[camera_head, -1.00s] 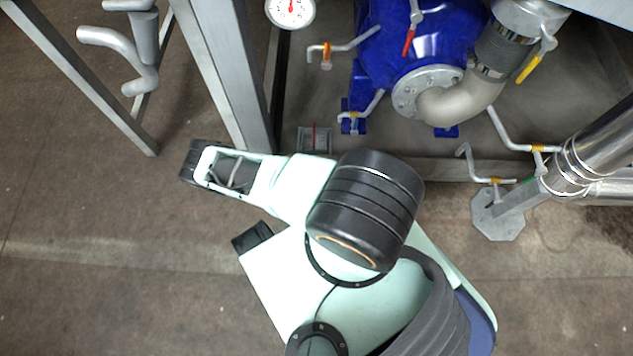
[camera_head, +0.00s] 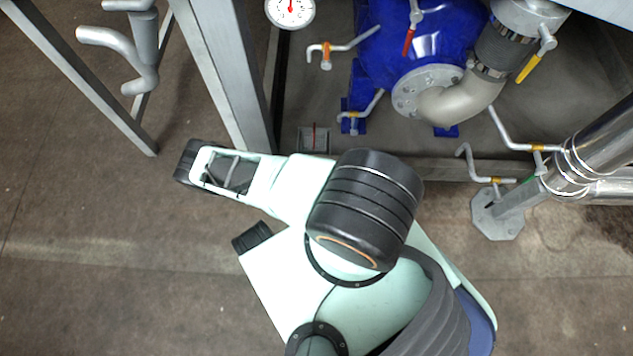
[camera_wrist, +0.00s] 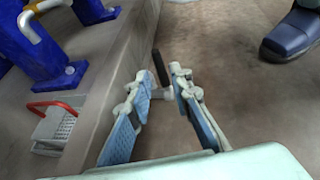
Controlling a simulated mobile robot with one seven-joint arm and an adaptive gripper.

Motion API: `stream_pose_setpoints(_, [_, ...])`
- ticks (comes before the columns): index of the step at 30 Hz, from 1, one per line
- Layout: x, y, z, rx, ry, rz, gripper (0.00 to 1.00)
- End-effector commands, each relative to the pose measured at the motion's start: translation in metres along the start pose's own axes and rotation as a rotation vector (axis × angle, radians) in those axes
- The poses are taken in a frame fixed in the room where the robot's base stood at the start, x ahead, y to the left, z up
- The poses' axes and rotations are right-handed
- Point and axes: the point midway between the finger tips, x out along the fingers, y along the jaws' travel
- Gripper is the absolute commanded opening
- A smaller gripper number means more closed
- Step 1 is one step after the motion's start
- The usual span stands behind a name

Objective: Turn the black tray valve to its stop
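A black lever handle (camera_wrist: 156,64) with a pale stem shows in the wrist view between and just beyond my fingertips; I take it for the black tray valve. My gripper (camera_wrist: 160,84) is open, with one blue-padded finger on each side of the handle's lower end. I cannot tell whether either finger touches it. In the head view the valve and my fingers are hidden by my own arm.
A pale slotted tray (camera_wrist: 52,146) with a red handle (camera_wrist: 54,106) lies left of my gripper, beyond a raised ledge (camera_wrist: 112,78). The blue tank (camera_head: 437,38) stands behind it. A steel post (camera_head: 225,75) rises close to my arm.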

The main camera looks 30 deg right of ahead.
Motion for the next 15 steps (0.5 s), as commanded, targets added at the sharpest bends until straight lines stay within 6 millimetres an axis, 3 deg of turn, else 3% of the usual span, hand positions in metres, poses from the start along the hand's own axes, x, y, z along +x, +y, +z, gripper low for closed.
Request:
stream_pose_setpoints(9, [-0.069,0.001,-0.001,0.001,0.003,0.003,0.19])
stream_pose_setpoints(15, [-0.091,0.001,-0.001,0.001,0.002,0.002,0.19])
